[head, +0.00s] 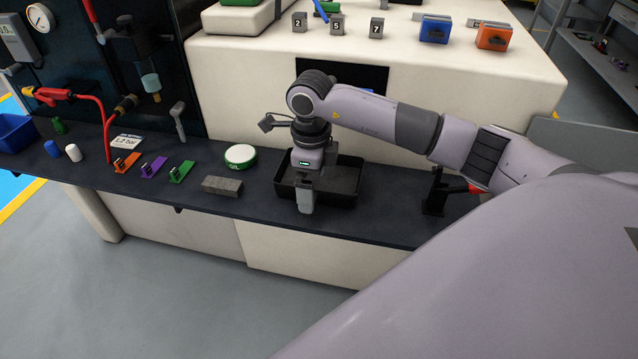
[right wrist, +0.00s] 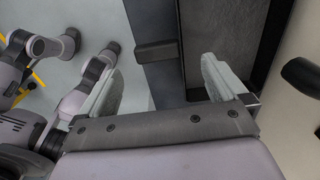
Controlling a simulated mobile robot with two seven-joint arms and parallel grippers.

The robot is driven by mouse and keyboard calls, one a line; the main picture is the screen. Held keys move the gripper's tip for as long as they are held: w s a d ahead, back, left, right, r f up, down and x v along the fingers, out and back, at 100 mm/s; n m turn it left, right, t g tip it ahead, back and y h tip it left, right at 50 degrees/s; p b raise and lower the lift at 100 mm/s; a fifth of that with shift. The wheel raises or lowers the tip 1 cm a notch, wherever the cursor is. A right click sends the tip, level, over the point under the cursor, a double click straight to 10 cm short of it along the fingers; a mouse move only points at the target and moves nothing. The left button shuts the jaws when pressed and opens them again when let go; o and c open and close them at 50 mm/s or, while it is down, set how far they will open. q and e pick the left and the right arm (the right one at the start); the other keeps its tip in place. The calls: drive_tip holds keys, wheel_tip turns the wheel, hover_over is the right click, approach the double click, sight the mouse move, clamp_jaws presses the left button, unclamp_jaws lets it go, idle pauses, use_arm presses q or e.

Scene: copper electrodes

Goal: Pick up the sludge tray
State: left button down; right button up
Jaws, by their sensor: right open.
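The sludge tray (head: 343,201) is a black, shallow, rectangular tray on the dark bench top. It also shows in the right wrist view (right wrist: 222,30), where a short dark block like a handle (right wrist: 155,51) sticks out from its wall. My right gripper (head: 305,195) points down at the tray's front left part and hides some of it. In the right wrist view my right gripper (right wrist: 162,88) is open, one finger over the tray's inside and the other outside its wall. Whether the fingers touch the tray cannot be told. My left gripper is not seen.
A grey block (head: 222,186) and a round green-and-white tin (head: 240,156) stand left of the tray. Orange (head: 127,163), purple (head: 153,167) and green (head: 181,171) clips lie farther left. A black stand (head: 436,195) with a red part is to the right. A pale machine (head: 230,70) rises behind.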

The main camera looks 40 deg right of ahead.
drive_tip(key=shift+w+a+f, duration=0.1)
drive_tip(key=shift+f, duration=1.1)
drive_tip(key=shift+w+a+f, duration=0.1)
drive_tip(key=shift+f, duration=1.05)
drive_tip(key=c, duration=1.3)
drive_tip(key=shift+o, duration=0.2)
drive_tip(key=shift+r, duration=0.2)
drive_tip(key=shift+w+r, duration=0.1)
drive_tip(key=shift+r, duration=0.55)
wheel_tip(320, 180, up, 2)
drive_tip(key=shift+a+r, duration=0.1)
drive_tip(key=shift+c, duration=0.6)
drive_tip(key=s+a+b, duration=0.2)
drive_tip(key=s+a, duration=0.9)
drive_tip(key=a, duration=0.2)
drive_tip(key=shift+s+a, duration=0.3)
drive_tip(key=shift+s, duration=0.1)
